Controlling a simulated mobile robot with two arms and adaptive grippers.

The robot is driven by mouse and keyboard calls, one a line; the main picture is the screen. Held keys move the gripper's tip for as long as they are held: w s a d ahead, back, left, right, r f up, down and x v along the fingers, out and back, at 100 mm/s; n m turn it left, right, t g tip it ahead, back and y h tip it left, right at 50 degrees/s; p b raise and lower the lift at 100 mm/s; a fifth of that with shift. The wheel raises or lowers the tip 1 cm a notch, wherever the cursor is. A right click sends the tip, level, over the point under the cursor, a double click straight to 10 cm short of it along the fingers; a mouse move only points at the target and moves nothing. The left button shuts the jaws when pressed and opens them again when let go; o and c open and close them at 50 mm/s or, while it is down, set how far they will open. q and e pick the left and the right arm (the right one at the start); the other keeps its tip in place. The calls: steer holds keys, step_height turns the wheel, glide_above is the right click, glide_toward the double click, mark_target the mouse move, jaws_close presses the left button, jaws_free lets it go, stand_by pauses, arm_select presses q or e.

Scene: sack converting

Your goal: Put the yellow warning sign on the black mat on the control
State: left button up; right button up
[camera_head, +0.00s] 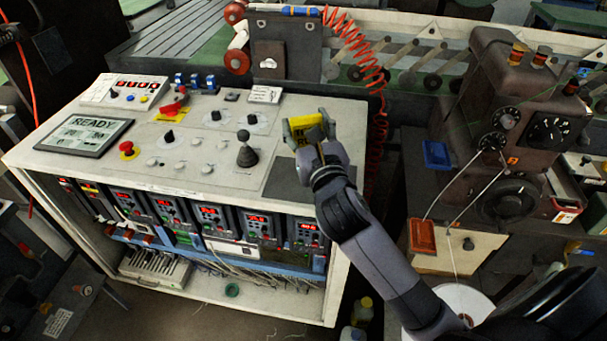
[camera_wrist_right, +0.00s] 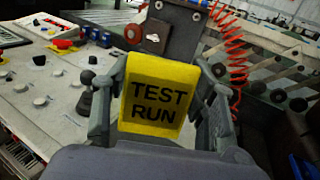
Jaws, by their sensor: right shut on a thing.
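The yellow warning sign (camera_head: 308,127) is in my right gripper (camera_head: 312,135), above the right part of the control desk (camera_head: 210,172). In the right wrist view the sign (camera_wrist_right: 158,97) reads "TEST RUN" and sits upright between the two fingers of the right gripper (camera_wrist_right: 160,105), which is shut on it. The black mat (camera_head: 283,180) lies flat at the right front corner of the desk top. My forearm and gripper hide part of the mat. I cannot tell exactly how high the sign is above the desk. My left gripper is in neither view.
A black joystick (camera_head: 246,152) stands just left of the mat. A READY screen (camera_head: 84,134), a red emergency button (camera_head: 128,148) and several knobs fill the left and middle. A coiled red hose (camera_head: 372,70) hangs behind the sign. A dark machine (camera_head: 510,130) stands at right.

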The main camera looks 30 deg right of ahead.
step_height(320, 180, up, 6)
steer(key=w+d, duration=0.2)
steer(key=w, duration=0.1)
steer(key=shift+m+h, duration=0.3)
steer(key=shift+h, duration=0.1)
step_height(320, 180, down, 16)
steer(key=shift+r+b, duration=0.1)
steer(key=shift+b, duration=0.4)
steer(key=shift+f+b, duration=0.4)
steer(key=shift+f, duration=1.6)
steer(key=shift+f, duration=0.15)
steer(key=o, duration=1.1)
steer(key=shift+o, duration=0.2)
